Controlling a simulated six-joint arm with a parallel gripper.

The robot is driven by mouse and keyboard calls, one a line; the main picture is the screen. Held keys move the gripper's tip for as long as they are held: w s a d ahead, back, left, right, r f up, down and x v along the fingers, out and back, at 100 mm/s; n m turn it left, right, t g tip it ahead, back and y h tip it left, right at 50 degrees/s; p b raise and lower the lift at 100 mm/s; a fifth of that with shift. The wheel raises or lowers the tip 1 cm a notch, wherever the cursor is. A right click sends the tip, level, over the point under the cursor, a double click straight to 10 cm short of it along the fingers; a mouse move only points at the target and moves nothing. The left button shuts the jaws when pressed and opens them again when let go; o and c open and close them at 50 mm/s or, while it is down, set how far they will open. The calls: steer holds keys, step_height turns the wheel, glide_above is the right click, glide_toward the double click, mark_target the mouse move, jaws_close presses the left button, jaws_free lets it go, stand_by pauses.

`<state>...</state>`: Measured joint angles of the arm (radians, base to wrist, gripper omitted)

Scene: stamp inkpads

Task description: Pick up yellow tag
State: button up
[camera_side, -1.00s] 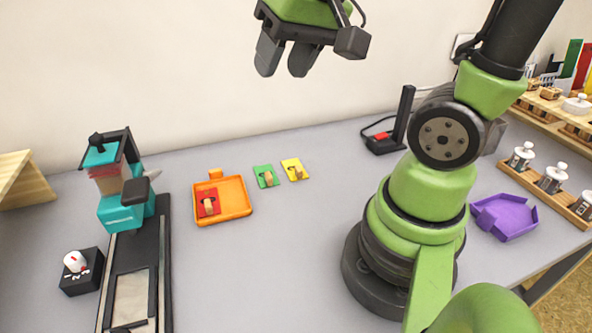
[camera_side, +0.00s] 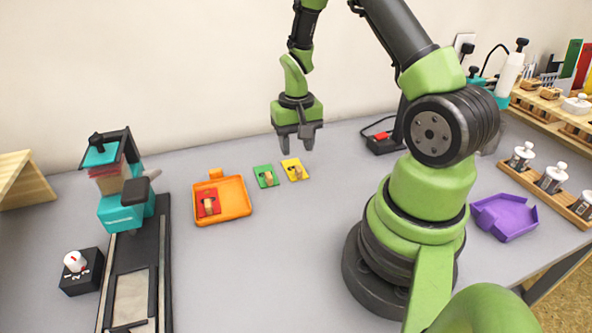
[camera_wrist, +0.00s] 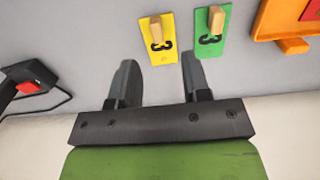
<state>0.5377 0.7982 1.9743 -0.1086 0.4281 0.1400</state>
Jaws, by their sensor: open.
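The yellow tag (camera_side: 300,168) lies flat on the grey table, just right of the green tag (camera_side: 266,176). It has a small wooden handle and a dark mark like a 3. In the wrist view the yellow tag (camera_wrist: 156,42) lies beyond my fingertips, about in line with the gap between them. The green tag (camera_wrist: 211,38) is to its right there. My gripper (camera_side: 296,147) points down above the table close to the yellow tag, its fingers apart and empty. The fingers also show in the wrist view (camera_wrist: 160,68).
An orange tray (camera_side: 236,197) holding a red tag (camera_side: 208,202) stands left of the green tag. A black box with a red switch (camera_side: 382,141) and a cable is to the right. A teal stamping machine (camera_side: 123,205) stands at the left. The table in front is clear.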

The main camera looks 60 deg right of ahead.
mark_target(297, 163)
steer(key=f, duration=0.6)
steer(key=shift+d, duration=0.2)
steer(key=shift+r, duration=0.1)
jaws_close()
